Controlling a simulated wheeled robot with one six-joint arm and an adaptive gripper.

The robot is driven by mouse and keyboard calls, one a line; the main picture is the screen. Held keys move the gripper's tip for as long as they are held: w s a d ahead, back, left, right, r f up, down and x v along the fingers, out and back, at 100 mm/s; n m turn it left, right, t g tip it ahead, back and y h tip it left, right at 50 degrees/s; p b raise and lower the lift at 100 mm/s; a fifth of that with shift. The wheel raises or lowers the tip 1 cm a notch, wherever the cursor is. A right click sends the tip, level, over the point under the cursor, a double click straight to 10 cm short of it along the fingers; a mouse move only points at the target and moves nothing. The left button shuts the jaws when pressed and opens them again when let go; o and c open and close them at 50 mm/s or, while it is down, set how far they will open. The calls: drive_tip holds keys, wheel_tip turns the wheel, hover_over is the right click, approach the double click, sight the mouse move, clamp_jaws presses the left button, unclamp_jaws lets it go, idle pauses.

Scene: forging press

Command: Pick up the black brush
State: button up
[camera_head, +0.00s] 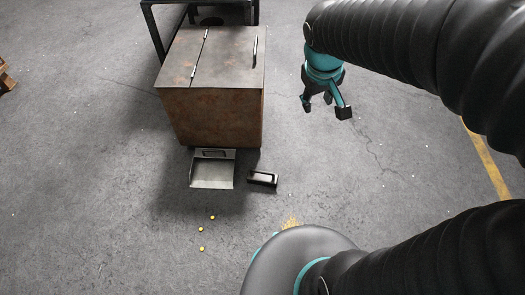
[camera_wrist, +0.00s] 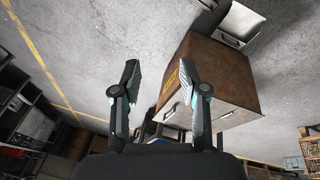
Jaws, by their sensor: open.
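The black brush (camera_head: 262,178) lies on the grey floor just right of a metal dustpan (camera_head: 212,172), in front of a rusty box. My gripper (camera_head: 326,108) is open and empty, raised in the air to the upper right of the brush and apart from it. In the wrist view, my gripper's two fingers (camera_wrist: 159,66) are spread with nothing between them. The dustpan shows there at the top right (camera_wrist: 240,24). A small dark shape at the top edge there may be the brush, but I cannot tell.
The rusty box (camera_head: 213,118) with a hinged lid stands behind the dustpan, against a dark metal frame (camera_head: 152,30). Several small yellow bits (camera_head: 201,229) lie on the floor in front. The floor right of the brush is mostly clear, with a yellow line (camera_head: 487,160) further right.

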drive_tip(key=w+a+f+n+g+h, duration=0.1)
drive_tip(key=w+a+f+n, duration=0.15)
drive_tip(key=w+f, duration=0.3)
drive_tip(key=w+a+f+n, duration=0.1)
drive_tip(key=w+a+f, duration=0.3)
drive_tip(key=f, duration=0.2)
drive_tip(key=n+g+h+b, duration=0.1)
drive_tip(key=n, duration=0.2)
hover_over(261, 172)
wheel_tip(261, 172, down, 13)
drive_tip(key=s+a+f+n+h, duration=0.1)
drive_tip(key=a+f+n, duration=0.15)
drive_tip(key=f, duration=0.75)
drive_tip(key=a+f+n+h, duration=0.1)
drive_tip(key=a+f+n, duration=0.15)
drive_tip(key=f, duration=0.75)
drive_tip(key=x, duration=0.8)
drive_tip(key=shift+s+a+f+b, duration=0.2)
drive_tip(key=shift+a+f+b, duration=0.05)
drive_tip(key=shift+a+b, duration=0.15)
drive_tip(key=shift+x, duration=3)
clamp_jaws()
